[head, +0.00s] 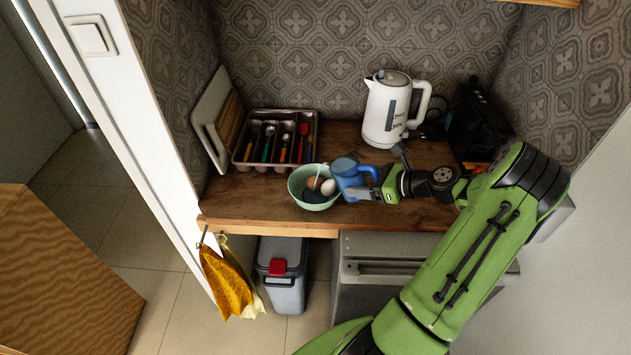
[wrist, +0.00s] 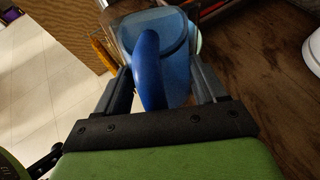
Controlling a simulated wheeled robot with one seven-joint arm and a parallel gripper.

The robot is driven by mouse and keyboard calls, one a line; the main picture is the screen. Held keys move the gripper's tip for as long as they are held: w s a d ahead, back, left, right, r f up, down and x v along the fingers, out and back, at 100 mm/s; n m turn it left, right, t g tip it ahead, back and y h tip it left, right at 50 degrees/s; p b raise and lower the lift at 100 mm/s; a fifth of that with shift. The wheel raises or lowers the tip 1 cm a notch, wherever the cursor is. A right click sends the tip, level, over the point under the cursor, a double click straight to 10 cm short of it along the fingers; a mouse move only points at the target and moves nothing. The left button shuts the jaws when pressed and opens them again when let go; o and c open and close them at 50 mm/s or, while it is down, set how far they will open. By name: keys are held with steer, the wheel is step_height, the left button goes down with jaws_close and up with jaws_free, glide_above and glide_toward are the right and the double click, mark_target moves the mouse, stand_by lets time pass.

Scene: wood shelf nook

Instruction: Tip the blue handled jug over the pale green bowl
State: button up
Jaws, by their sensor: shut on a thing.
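The blue handled jug (head: 347,173) is at the right rim of the pale green bowl (head: 313,201) on the wooden counter. It leans slightly left toward the bowl. My gripper (head: 372,193) is shut on the jug's handle from the right. In the wrist view the jug (wrist: 172,45) fills the space ahead of the fingers, with its handle (wrist: 150,70) between my gripper's two fingers (wrist: 165,88). The bowl holds a white egg (head: 328,187), a brown egg and something whitish. Only a sliver of the bowl (wrist: 198,42) shows in the wrist view, behind the jug.
A cutlery tray (head: 249,160) stands behind the bowl, with boards (head: 212,120) leaning at the left. A white kettle (head: 388,112) stands behind my gripper. A dark appliance (head: 480,120) is at the back right. The counter's front edge (head: 265,229) is close.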

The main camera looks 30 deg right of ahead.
steer(key=shift+w+a+r+g+h, duration=0.25)
steer(key=shift+w+g, duration=0.2)
steer(key=shift+g, duration=0.25)
steer(key=shift+w+a+r+g+h, duration=0.15)
steer(key=shift+w+g+h, duration=0.1)
steer(key=shift+w+g, duration=0.1)
steer(key=shift+w+a+r+g+h+b, duration=0.1)
steer(key=shift+r+g+h+b, duration=0.1)
steer(key=shift+g, duration=0.2)
steer(key=shift+w+r+g+h+b, duration=0.1)
steer(key=shift+g+h+b, duration=0.1)
steer(key=shift+g, duration=0.15)
steer(key=shift+f+g, duration=0.1)
steer(key=shift+g, duration=0.3)
steer(key=shift+b, duration=0.35)
steer(key=shift+w+f+g+h, duration=0.1)
steer(key=shift+g+h, duration=0.2)
steer(key=shift+a+b, duration=0.1)
steer(key=shift+b, duration=0.2)
